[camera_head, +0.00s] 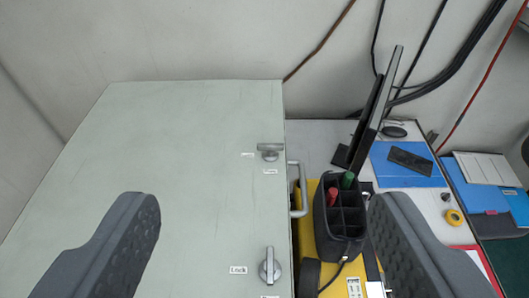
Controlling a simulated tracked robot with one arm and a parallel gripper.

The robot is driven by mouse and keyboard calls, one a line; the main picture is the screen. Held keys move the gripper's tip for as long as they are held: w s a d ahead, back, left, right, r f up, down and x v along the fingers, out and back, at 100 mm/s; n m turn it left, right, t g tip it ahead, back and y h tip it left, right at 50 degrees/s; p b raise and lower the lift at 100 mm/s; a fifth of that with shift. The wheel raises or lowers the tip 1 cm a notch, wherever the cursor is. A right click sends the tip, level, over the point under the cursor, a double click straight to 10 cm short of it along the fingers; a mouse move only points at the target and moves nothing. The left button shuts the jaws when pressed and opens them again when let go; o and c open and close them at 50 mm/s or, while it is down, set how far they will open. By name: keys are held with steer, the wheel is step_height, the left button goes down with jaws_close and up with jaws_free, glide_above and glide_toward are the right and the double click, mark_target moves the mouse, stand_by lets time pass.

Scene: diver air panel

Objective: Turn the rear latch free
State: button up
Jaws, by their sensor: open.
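A pale green panel lid (190,150) fills the left and middle of the view. Near its right edge, at the far end, is one small metal latch (269,151) with its handle lying crosswise, left to right. A second metal latch (269,268) sits nearer to me with its handle pointing along the view, next to a label reading "Lock". A metal handle (298,189) is on the lid's right edge. My gripper (262,232) is open and empty, its two dark padded fingers wide apart on either side of the near latch in the picture. I see no contact with either latch.
Right of the lid, a black divided caddy (338,222) with red and green items stands on a yellow case (310,245). Behind it is a thin upright screen (385,100). Blue folders (405,165) and a tape roll (454,217) lie on the white table. Cables hang on the wall.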

steer(key=w+f+g+p, duration=0.35)
steer(key=w+f, duration=0.35)
steer(key=w, duration=0.5)
steer(key=g+p, duration=0.2)
steer(key=p, duration=0.1)
glide_toward(271, 144)
steer(key=p+x, duration=0.2)
steer(key=x, duration=0.5)
steer(key=shift+w+f, duration=0.25)
steer(key=shift+f, duration=0.1)
